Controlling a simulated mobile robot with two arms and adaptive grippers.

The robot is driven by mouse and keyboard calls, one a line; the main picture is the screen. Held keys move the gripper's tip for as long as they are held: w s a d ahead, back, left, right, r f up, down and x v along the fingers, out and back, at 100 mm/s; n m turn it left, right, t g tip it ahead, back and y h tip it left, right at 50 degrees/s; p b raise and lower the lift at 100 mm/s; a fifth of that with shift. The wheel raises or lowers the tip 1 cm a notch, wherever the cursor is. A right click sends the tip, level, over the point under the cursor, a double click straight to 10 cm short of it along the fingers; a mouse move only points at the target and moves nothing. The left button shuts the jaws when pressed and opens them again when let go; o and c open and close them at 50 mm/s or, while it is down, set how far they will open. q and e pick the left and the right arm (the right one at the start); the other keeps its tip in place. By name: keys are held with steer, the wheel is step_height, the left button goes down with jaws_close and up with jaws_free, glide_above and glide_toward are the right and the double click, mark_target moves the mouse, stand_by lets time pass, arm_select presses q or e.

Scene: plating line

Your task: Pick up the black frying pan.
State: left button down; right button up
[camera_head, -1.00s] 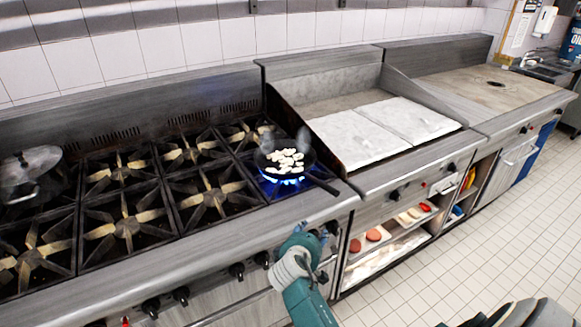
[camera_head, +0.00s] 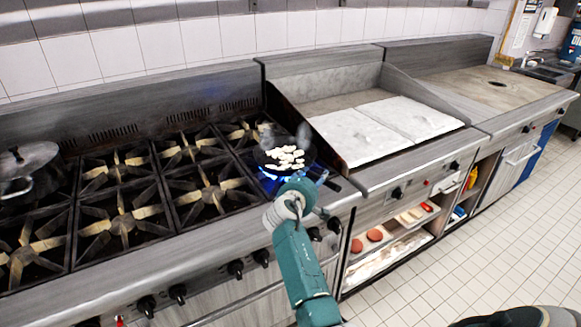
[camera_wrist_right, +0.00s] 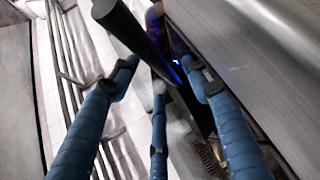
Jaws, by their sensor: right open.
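The black frying pan (camera_head: 264,157) sits on the front right burner of the range, over a blue flame, with pale food pieces (camera_head: 286,158) in it. Its dark handle (camera_head: 340,187) points to the front right and is partly hidden by my right gripper (camera_head: 312,183). My right gripper is open at the range's front edge, close by the handle. In the right wrist view the handle (camera_wrist_right: 122,22) runs diagonally between and beyond the blue fingers of the gripper (camera_wrist_right: 162,70); I cannot tell whether they touch it. My left gripper is not in view.
A lidded pot (camera_head: 30,172) stands on the far left burners. The other burners (camera_head: 207,195) are bare. A flat griddle (camera_head: 385,130) is to the right of the pan. Below it, an open shelf (camera_head: 385,240) holds food. Control knobs line the range front.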

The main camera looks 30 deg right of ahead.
mark_target(315, 176)
steer(key=b+x, duration=0.2)
steer(key=x, duration=0.2)
steer(key=shift+w+a+f, duration=0.1)
steer(key=shift+w+f, duration=0.05)
steer(key=shift+f, duration=0.05)
steer(key=shift+r, duration=0.2)
steer(key=shift+c, duration=0.7)
jaws_close()
steer(key=shift+r, duration=0.35)
steer(key=shift+f, duration=0.1)
